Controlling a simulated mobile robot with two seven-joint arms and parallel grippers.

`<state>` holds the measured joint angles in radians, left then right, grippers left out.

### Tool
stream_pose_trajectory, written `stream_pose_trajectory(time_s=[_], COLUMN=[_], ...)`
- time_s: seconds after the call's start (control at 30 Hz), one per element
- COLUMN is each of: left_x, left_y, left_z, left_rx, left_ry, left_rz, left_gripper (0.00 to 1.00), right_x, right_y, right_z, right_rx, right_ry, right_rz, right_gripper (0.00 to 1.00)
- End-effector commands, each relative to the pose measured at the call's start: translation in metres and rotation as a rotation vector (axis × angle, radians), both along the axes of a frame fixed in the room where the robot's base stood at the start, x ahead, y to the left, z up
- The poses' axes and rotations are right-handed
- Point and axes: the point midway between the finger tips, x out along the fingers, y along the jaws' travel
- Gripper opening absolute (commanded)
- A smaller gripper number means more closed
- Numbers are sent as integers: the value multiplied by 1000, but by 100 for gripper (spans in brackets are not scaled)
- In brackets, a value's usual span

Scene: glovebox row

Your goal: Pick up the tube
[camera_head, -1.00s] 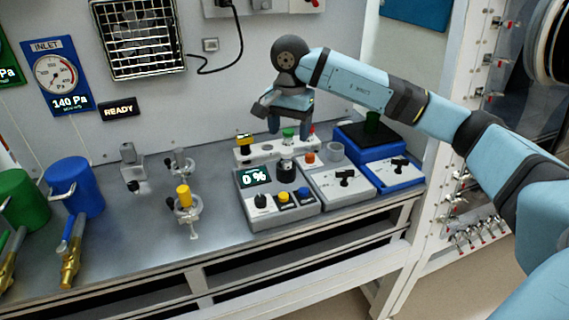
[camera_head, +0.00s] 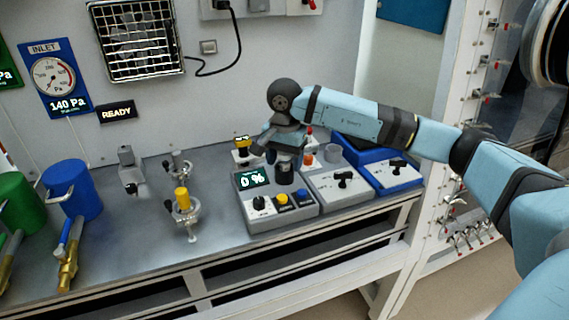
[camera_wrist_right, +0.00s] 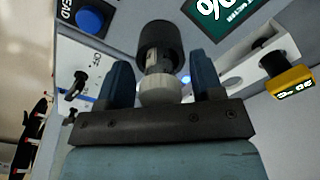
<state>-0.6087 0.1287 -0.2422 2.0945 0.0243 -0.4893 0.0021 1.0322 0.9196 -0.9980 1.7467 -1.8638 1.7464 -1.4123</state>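My right gripper (camera_head: 286,154) points down over the back of the grey control box, at the white rack. In the right wrist view its two blue fingers (camera_wrist_right: 162,85) are apart. A pale ribbed cap with a grey stem, seemingly the tube (camera_wrist_right: 160,92), lies between them in this view, with a narrow gap at each side. I cannot tell whether its depth matches the fingertips. A black cylinder (camera_wrist_right: 159,42) of the control box shows just beyond it. In the head view my gripper hides the tube. My left gripper is out of view.
The grey control box (camera_head: 252,215) with a 0 % display stands in front. A yellow display unit (camera_head: 242,142) sits on the rack's left end. Grey and blue switch boxes (camera_head: 335,190) stand right. A yellow-topped clamp (camera_head: 183,200) stands left, with bare bench around it.

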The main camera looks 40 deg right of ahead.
Motion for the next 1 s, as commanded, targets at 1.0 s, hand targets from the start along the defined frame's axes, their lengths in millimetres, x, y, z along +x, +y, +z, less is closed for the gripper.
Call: stream_pose_trajectory(time_s=[1.0], left_x=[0], left_y=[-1], left_z=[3], left_rx=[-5], left_ry=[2], left_rz=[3], left_gripper=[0], right_x=[1], right_y=[0], right_z=[79], right_rx=[0], right_ry=[-6], right_rz=[0], right_gripper=[9])
